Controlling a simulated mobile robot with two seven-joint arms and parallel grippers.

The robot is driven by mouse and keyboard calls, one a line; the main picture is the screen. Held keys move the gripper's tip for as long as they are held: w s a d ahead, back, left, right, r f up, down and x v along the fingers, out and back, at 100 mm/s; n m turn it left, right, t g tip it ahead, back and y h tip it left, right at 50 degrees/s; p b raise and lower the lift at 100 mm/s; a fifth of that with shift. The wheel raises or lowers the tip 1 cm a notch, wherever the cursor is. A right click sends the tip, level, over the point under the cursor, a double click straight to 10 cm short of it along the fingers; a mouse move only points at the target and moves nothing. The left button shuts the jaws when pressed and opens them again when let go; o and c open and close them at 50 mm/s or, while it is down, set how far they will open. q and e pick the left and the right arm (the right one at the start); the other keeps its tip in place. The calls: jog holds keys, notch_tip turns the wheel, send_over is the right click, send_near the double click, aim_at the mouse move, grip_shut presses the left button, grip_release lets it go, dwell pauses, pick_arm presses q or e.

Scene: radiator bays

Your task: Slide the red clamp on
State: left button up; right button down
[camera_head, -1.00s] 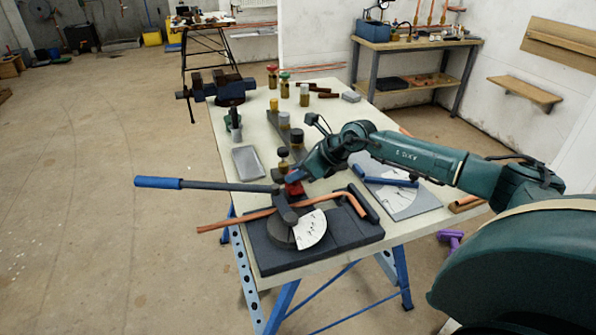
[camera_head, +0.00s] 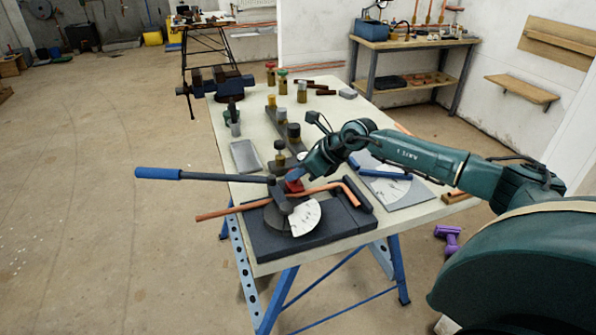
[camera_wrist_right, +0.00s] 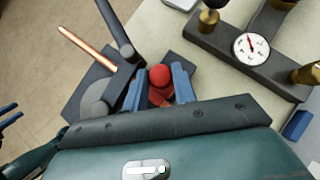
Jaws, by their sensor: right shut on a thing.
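The red clamp (camera_head: 294,185) is at the far side of the pipe bender, next to its dark pivot arm. My right gripper (camera_head: 302,177) is shut on it. In the right wrist view, the clamp's round red knob (camera_wrist_right: 159,76) shows between two blue fingers. A copper pipe (camera_head: 245,209) with a bent end lies across the dark bender base (camera_head: 330,237), over a white angle dial (camera_head: 304,218). The bender's long lever has a blue grip (camera_head: 158,173) pointing left. I cannot tell whether the clamp touches the pipe.
Behind the bender are a grey tray (camera_head: 245,156) and a dark block with gauge and brass fittings (camera_head: 281,130). A plate with a white dial (camera_head: 392,188) lies at right. A vise (camera_head: 215,84) stands at the far left. The floor at left is clear.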

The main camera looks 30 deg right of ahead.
jog(key=c, duration=1.6)
grip_release()
jog(key=shift+s+f, duration=0.15)
jog(key=o, duration=0.3)
jog(key=shift+s, duration=0.15)
pick_arm(q)
jog(key=shift+w+r, duration=0.1)
jog(key=shift+r, duration=0.1)
pick_arm(e)
jog(key=shift+o, duration=0.9)
jog(key=shift+r, duration=0.2)
pick_arm(q)
jog(key=shift+w+d+f+h+b, duration=0.15)
jog(key=shift+d+b, duration=0.1)
jog(key=shift+b, duration=0.4)
jog(key=shift+s+d+f+h+b, duration=0.15)
jog(key=shift+d+b, duration=0.1)
jog(key=shift+b, duration=0.35)
pick_arm(e)
jog(key=v, duration=1.3)
pick_arm(q)
jog(key=shift+a, duration=0.1)
